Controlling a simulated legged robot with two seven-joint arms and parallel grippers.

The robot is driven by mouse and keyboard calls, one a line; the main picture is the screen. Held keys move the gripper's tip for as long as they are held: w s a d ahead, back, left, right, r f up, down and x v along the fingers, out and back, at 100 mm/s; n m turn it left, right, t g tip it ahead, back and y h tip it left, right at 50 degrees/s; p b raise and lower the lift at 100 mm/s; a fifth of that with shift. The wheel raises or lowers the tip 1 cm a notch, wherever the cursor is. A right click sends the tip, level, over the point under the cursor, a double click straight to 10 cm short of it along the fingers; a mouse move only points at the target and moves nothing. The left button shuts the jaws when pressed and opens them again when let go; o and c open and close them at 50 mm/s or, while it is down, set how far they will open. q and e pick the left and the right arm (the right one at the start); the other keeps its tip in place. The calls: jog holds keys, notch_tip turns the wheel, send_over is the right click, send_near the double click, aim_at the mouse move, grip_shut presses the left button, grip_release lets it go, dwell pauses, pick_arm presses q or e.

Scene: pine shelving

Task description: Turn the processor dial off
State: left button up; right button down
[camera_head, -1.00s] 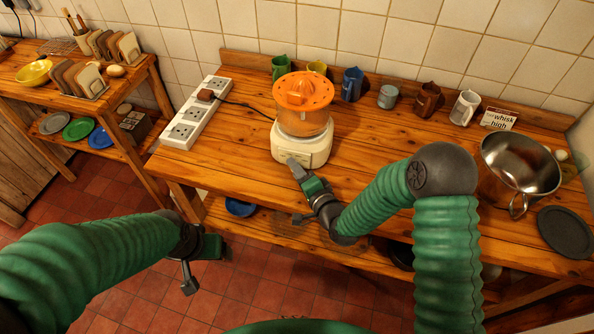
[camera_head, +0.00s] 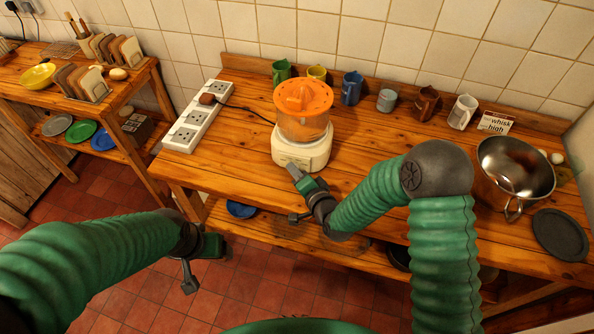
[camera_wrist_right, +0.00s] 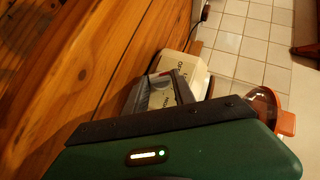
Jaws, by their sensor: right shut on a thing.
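The dial itself is hidden by the fingers. In the right wrist view the grey fingers (camera_wrist_right: 165,92) reach to the lettered front of the base. My left gripper (camera_head: 188,280) hangs over the floor at the left, away from the processor; its opening is unclear.
A white socket strip (camera_head: 192,118) with a plug and black cable lies left of the processor. Several mugs stand behind it, including a blue one (camera_head: 352,87). A steel pot (camera_head: 515,170) and dark lid (camera_head: 560,234) are at the right.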

jog(key=p, duration=0.1)
jog(key=n+g+h+p, duration=0.1)
jog(key=n+h+p, duration=0.1)
jog(key=shift+s+a+r+g, duration=0.1)
jog(key=shift+a+r+g, duration=0.2)
jog(key=shift+g, duration=0.1)
jog(key=shift+a+f+n+g+h+p, duration=0.1)
jog(key=shift+n+g+h+p, duration=0.35)
jog(key=shift+h+p, duration=0.55)
jog(key=c, duration=1.5)
grip_release()
jog(key=shift+o, duration=0.9)
jog(key=v, duration=1.6)
jog(key=shift+s, duration=0.2)
